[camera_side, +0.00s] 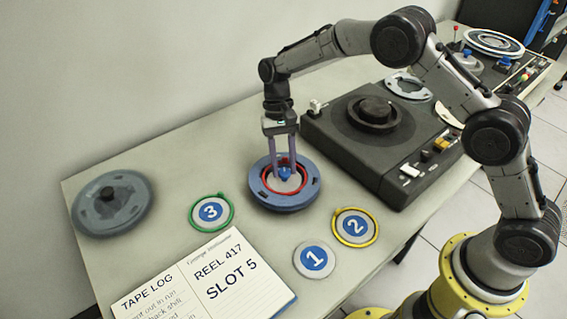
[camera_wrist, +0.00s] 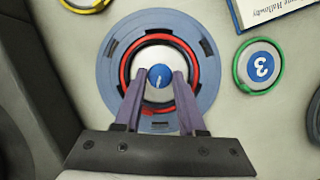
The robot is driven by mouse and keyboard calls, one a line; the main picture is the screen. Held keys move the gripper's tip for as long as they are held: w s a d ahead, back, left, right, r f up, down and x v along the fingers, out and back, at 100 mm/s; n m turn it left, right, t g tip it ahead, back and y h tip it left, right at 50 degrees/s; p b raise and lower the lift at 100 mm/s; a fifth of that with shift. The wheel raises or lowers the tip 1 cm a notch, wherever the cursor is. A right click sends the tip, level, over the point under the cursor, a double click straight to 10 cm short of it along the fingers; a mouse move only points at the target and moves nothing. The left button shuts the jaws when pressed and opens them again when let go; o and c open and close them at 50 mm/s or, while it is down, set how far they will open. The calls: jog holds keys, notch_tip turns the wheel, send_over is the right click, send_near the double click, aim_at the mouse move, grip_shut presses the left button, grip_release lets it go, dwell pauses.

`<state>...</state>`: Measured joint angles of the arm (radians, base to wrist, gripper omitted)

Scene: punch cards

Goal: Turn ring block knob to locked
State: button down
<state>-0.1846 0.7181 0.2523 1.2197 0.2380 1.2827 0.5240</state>
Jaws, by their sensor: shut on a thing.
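The ring block (camera_side: 300,203) is a round blue-grey disc with slots in its rim, flat on the table. It also shows in the wrist view (camera_wrist: 209,67). A red ring (camera_wrist: 124,75) lies on it around a pale centre. The blue knob (camera_wrist: 160,77) is at the middle and bears a small white line. It also shows in the side view (camera_side: 285,175). My gripper (camera_side: 285,170) points straight down over the block and is shut on the knob, one finger on each side. I see no legible locked mark.
Numbered discs stand around it: 3 (camera_side: 211,212) with a green ring, 2 (camera_side: 355,226) with a yellow ring, and bare 1 (camera_side: 314,260). A tape log (camera_side: 210,285) lies in front. A dark tape machine (camera_side: 340,143) is close on the right; a grey reel (camera_side: 112,203) lies left.

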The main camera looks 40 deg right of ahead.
dwell(0.3)
jog(key=c, duration=0.5)
grip_release()
jog(key=shift+r, duration=0.1)
jog(key=v, duration=1.3)
jog(key=shift+w+r, duration=0.2)
jog(key=shift+r, duration=0.1)
jog(key=shift+d, duration=0.1)
